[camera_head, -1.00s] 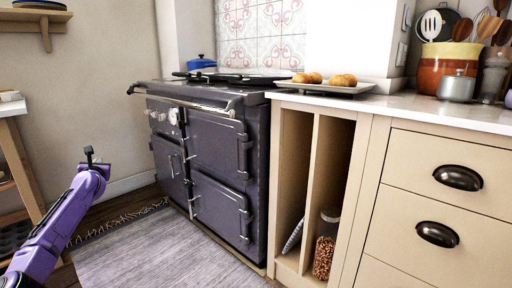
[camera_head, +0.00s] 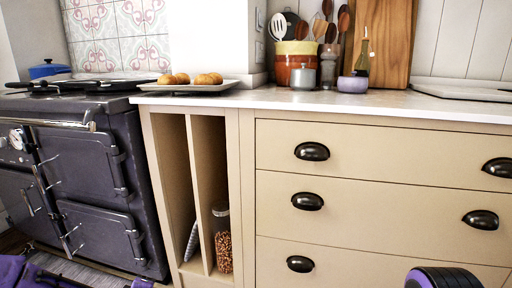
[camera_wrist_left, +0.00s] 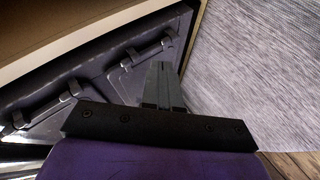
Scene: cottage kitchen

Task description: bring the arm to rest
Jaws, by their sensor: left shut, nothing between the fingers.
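My left gripper (camera_wrist_left: 163,88) shows in the left wrist view with its two dark fingers together and nothing between them. It points toward the edge between the grey rug (camera_wrist_left: 250,65) and the dark stove front (camera_wrist_left: 125,65). In the head view only purple parts of my left arm show at the lower left corner, and its fingers cannot be made out there. A rounded purple and black part of my own body shows at the bottom right. My right gripper is not in view.
The dark range stove (camera_head: 85,170) stands at the left, beside cream drawers (camera_head: 380,212) with black handles. The white worktop (camera_head: 350,103) holds a tray (camera_head: 190,87) of buns, a utensil crock (camera_head: 290,60) and a wooden board (camera_head: 385,40). A jar (camera_head: 222,240) stands in the open slot.

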